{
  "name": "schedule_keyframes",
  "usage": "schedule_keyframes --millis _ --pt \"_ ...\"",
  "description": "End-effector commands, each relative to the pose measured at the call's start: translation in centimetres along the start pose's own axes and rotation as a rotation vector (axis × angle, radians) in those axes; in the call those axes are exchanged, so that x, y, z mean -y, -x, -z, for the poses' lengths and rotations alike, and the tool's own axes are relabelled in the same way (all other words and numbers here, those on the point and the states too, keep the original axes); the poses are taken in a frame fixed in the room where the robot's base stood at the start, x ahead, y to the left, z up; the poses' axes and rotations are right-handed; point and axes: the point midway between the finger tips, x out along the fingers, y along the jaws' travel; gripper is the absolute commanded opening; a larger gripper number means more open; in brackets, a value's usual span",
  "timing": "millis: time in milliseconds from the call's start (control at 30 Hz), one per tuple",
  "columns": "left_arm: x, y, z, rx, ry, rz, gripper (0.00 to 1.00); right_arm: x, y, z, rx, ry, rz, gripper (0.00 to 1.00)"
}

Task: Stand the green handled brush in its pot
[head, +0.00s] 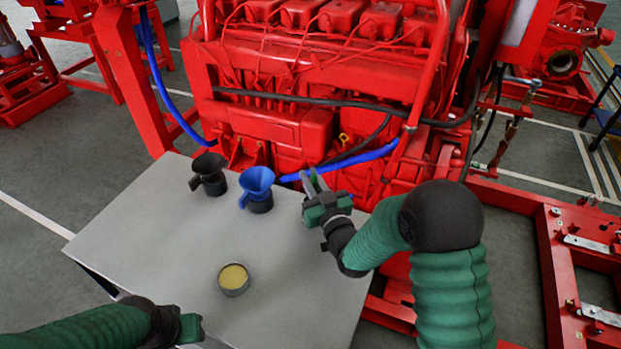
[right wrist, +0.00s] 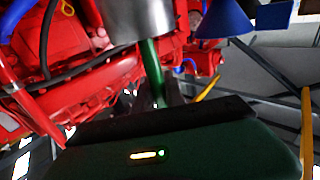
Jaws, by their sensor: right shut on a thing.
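My right gripper (head: 318,193) is over the right part of the table, to the right of the blue funnel. It is shut on the green handled brush; in the right wrist view the green handle (right wrist: 152,68) shows between the jaws, with a grey metal-looking cylinder (right wrist: 138,18) above it. Most of the brush is hidden in the head view. A round tin (head: 234,290) with yellowish contents stands at the table's front middle. I cannot tell which vessel is the brush's pot. My left gripper (head: 190,328) is low at the front left edge; its jaws are not clear.
A black funnel-topped cup (head: 209,180) and a blue funnel (head: 257,180) in a dark cup stand at the back of the grey table (head: 150,240). The red engine (head: 310,90) rises right behind the table. The table's left and front right are clear.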

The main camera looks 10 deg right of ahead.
Motion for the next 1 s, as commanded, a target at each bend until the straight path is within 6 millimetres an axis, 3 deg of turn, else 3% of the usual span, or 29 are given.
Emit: schedule_keyframes --millis 333,367,533,767,900,1000 --pt "0.00 -0.36 -0.08 0.000 0.000 0.000 0.36 0.01 -0.02 0.02 0.000 0.000 0.000 0.00" --pt "0.00 -0.36 -0.08 0.000 0.000 0.000 0.36 0.01 -0.02 0.02 0.000 0.000 0.000 0.16" --pt "0.00 -0.35 -0.08 0.000 0.000 0.000 0.36 0.01 -0.02 0.01 0.000 0.000 0.000 0.39" --pt "0.00 -0.36 -0.09 0.000 0.000 0.000 0.36 0.01 -0.02 -0.01 0.000 0.000 0.000 0.41" --pt "0.00 -0.36 -0.09 0.000 0.000 0.000 0.36 0.01 -0.01 -0.02 0.000 0.000 0.000 0.58" --pt "0.00 -0.36 -0.09 0.000 0.000 0.000 0.36 0.01 -0.02 -0.01 0.000 0.000 0.000 0.59"
